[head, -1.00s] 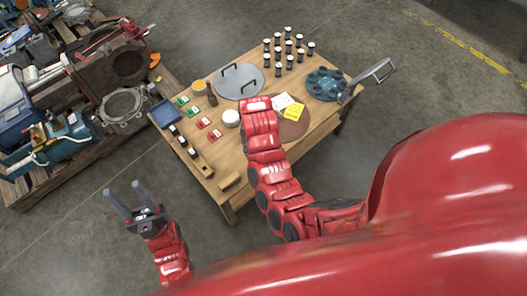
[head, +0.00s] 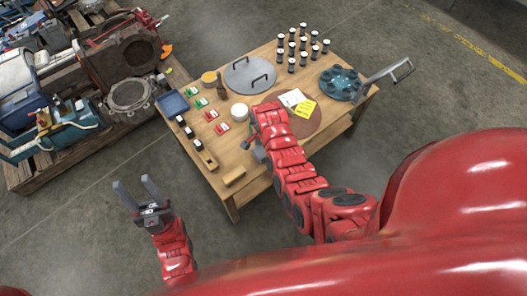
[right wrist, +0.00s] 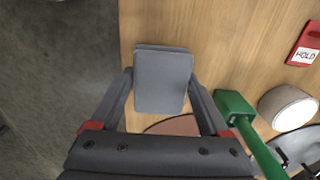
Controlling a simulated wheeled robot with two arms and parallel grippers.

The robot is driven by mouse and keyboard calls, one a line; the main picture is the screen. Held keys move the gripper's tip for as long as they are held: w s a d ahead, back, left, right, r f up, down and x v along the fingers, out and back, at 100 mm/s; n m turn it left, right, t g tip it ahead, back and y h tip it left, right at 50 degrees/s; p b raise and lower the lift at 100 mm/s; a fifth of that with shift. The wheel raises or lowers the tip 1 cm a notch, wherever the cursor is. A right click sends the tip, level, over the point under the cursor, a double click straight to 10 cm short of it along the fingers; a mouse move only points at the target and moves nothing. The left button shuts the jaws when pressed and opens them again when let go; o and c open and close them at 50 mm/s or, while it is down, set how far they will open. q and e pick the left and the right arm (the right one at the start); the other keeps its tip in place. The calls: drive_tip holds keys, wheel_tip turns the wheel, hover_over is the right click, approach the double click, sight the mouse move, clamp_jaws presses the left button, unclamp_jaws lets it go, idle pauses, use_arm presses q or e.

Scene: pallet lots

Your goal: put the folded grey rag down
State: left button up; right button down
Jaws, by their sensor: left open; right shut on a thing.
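The folded grey rag (right wrist: 163,78) is a small flat grey block between the two fingers of my right gripper (right wrist: 162,92) in the right wrist view. The gripper is shut on it, over the wooden table (right wrist: 220,35) near its edge. I cannot tell whether the rag touches the table top. In the head view the rag (head: 259,154) shows only as a small grey patch beside my right wrist, which hides most of that gripper. My left gripper (head: 136,186) is open and empty, over the floor left of the table.
A green-handled thing (right wrist: 235,106) lies close beside the right finger. Bare table lies at the front edge.

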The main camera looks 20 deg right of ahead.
drive_tip(key=shift+f, duration=0.65)
drive_tip(key=shift+f, duration=0.1)
unclamp_jaws()
wheel_tip(320, 180, up, 11)
drive_tip(key=shift+r+p, duration=0.1)
drive_tip(key=shift+p, duration=0.55)
drive_tip(key=shift+r, duration=0.55)
drive_tip(key=shift+s, duration=0.1)
